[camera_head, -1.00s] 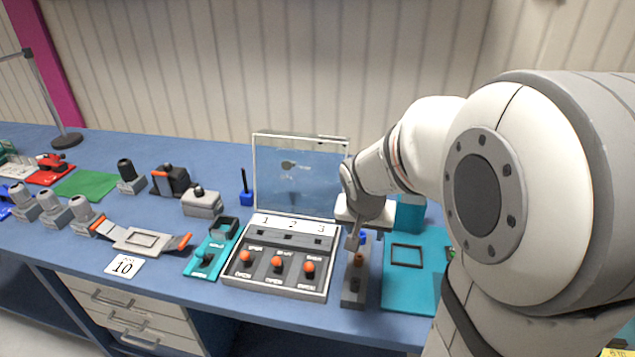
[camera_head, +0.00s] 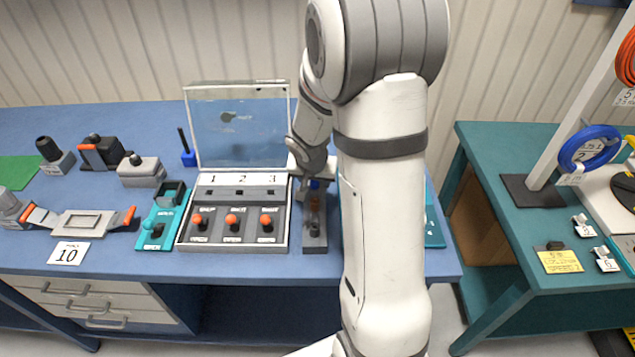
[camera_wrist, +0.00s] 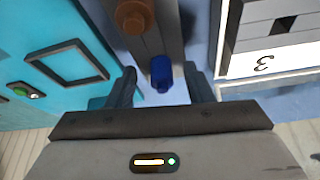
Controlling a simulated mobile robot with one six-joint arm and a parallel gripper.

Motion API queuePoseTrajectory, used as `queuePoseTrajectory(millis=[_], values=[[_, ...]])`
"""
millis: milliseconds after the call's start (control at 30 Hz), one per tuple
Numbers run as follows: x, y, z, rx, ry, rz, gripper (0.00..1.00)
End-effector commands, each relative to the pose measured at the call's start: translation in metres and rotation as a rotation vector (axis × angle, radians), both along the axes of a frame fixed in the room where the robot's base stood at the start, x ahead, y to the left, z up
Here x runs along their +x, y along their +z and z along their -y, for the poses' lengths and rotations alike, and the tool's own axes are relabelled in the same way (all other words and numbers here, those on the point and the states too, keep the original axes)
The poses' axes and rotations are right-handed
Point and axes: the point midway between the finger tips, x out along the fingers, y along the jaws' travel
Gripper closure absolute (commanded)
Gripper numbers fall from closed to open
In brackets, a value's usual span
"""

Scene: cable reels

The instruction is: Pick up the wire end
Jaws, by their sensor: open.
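My gripper (camera_head: 296,186) is open over the back end of a narrow grey block (camera_head: 315,240) on the blue bench. In the wrist view, my open gripper (camera_wrist: 163,88) has a blue peg (camera_wrist: 161,73) between its fingertips, with gaps on both sides. The peg (camera_head: 315,184) also shows in the head view. I cannot tell whether it is down between the fingers or below them. A blue cable reel (camera_head: 590,148) hangs from a stand above the green table at right, and an orange reel (camera_head: 627,60) is partly cut off above it. No loose wire end is clearly visible.
A grey panel (camera_head: 232,245) with orange knobs and a clear raised lid (camera_head: 240,125) stands left of the block. A brown peg (camera_wrist: 135,16) is in the block. A teal board (camera_wrist: 30,60) lies beside it. Small tagged pieces (camera_head: 583,226) lie on the green table (camera_head: 490,150).

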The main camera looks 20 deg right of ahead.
Motion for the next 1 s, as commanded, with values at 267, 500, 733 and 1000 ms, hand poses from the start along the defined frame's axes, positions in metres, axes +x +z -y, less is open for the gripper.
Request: queuePoseTrajectory(millis=[267, 500, 733, 1000], values=[[0.0011, -0.0018, -0.0005, 0.0, 0.001, 0.001, 0.55], [0.0011, -0.0016, -0.0007, 0.0, 0.002, 0.001, 0.74], [0.0011, -0.0016, -0.0009, 0.0, 0.002, 0.0, 0.93], [0.0012, -0.0015, -0.0011, 0.0, 0.003, 0.0, 1.0]])
